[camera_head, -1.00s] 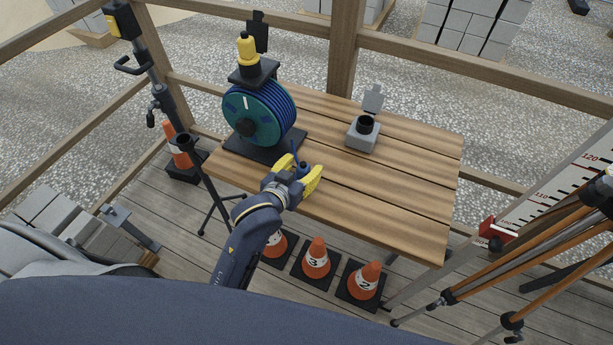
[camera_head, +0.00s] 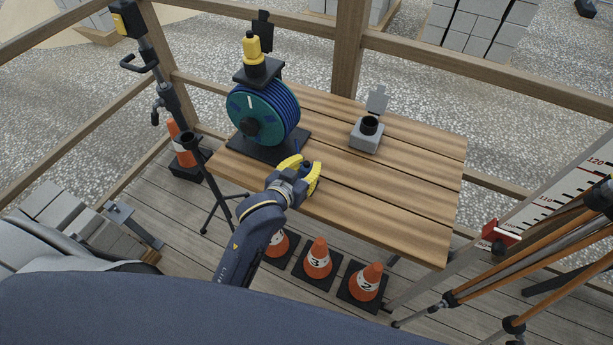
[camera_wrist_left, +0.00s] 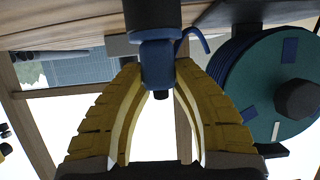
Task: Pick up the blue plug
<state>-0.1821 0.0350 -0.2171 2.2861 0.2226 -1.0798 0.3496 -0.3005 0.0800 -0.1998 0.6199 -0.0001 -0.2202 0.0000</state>
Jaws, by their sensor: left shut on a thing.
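The blue plug (camera_wrist_left: 158,58) is between the yellow fingers of my left gripper (camera_wrist_left: 158,72) in the left wrist view. It is blue with a black part above it and a dark tip below. A blue cable (camera_wrist_left: 194,40) shows beside it. In the head view my left gripper (camera_head: 304,172) is over the front left of the wooden table, in front of the cable reel (camera_head: 263,113), and its fingers largely hide the plug. The gripper is shut on the plug. My right gripper is not in view.
A grey socket box (camera_head: 366,138) with a raised lid is on the table (camera_head: 410,190). Its right side is clear. Cones (camera_head: 318,260) stand below the front edge. A tripod (camera_head: 520,265) stands at the right.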

